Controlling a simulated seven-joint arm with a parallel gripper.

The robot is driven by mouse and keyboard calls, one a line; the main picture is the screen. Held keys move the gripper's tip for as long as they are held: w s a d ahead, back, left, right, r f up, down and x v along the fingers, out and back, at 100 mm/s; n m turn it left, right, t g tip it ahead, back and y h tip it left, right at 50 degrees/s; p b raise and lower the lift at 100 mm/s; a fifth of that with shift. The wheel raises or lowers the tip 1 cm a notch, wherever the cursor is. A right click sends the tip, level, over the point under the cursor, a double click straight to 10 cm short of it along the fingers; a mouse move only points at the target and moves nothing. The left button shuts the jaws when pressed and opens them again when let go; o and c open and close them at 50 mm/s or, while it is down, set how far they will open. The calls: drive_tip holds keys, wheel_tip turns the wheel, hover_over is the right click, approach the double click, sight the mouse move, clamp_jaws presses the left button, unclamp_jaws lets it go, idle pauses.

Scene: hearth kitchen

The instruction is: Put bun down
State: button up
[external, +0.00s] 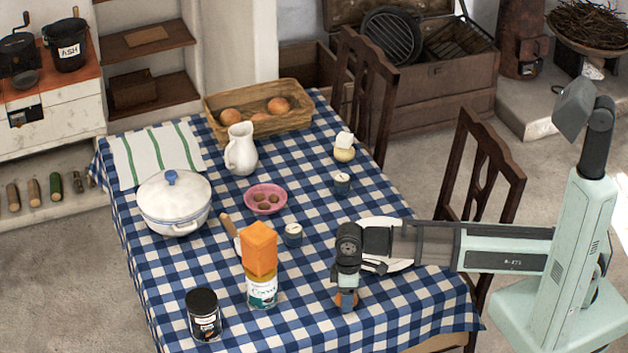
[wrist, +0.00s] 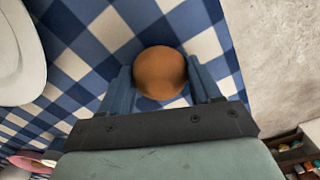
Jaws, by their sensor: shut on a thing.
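A round brown bun (wrist: 160,72) sits between the two blue fingers of my gripper (wrist: 160,80) in the wrist view, and the fingers are shut on it. In the external view my gripper (external: 346,298) points down over the near right part of the table, with a little of the bun (external: 346,301) showing between the fingers. The bun is low, close to the blue and white checked tablecloth (external: 390,318). I cannot tell whether it touches the cloth.
A white plate (wrist: 18,55) lies beside the gripper, partly hidden by my arm in the external view. An orange block on a cocoa tin (external: 262,288) stands to the left. A basket (external: 212,118) with several buns is at the back.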

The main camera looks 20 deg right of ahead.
drive_tip(key=shift+f, duration=0.1)
drive_tip(key=o, duration=0.7)
drive_tip(key=shift+r, duration=6.15)
